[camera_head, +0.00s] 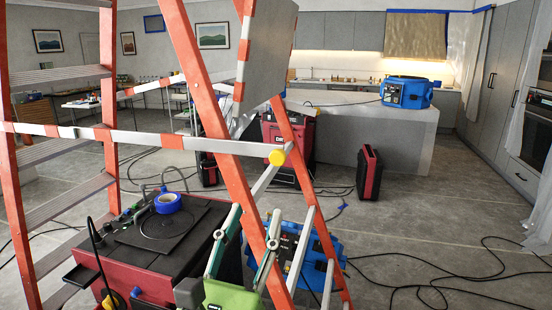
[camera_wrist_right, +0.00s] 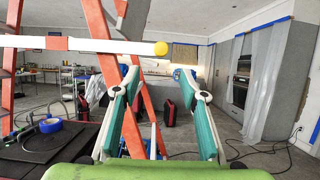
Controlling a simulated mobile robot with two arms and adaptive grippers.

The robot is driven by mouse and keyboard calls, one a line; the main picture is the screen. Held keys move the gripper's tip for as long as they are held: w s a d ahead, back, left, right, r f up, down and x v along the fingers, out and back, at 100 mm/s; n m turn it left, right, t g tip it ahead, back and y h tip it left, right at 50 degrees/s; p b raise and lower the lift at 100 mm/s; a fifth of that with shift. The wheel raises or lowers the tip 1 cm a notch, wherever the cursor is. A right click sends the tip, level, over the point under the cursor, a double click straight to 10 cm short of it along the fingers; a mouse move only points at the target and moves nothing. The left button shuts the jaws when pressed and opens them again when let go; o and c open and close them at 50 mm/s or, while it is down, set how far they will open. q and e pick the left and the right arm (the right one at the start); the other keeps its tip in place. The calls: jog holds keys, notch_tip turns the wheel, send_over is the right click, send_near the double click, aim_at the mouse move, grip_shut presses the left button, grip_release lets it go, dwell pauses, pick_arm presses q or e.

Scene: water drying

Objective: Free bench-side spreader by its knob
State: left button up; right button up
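An orange stepladder (camera_head: 215,110) stands in front of me. My right gripper (camera_head: 252,212), with green-and-white fingers, is below the knob in the head view. My left gripper is not in view.
A dark red bench-like case (camera_head: 135,262) with a black top holds blue tape (camera_head: 168,202) at the left. A blue machine (camera_head: 290,245) stands behind the ladder legs. Black cables (camera_head: 430,285) lie on the right floor, which is otherwise mostly open.

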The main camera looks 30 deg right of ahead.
aim_at(277, 161)
jog(key=p+x, duration=0.6)
jog(key=x, duration=0.6)
jog(key=shift+d+r, duration=0.35)
jog(key=shift+w+d+p, duration=0.35)
jog(key=shift+w+d, duration=0.05)
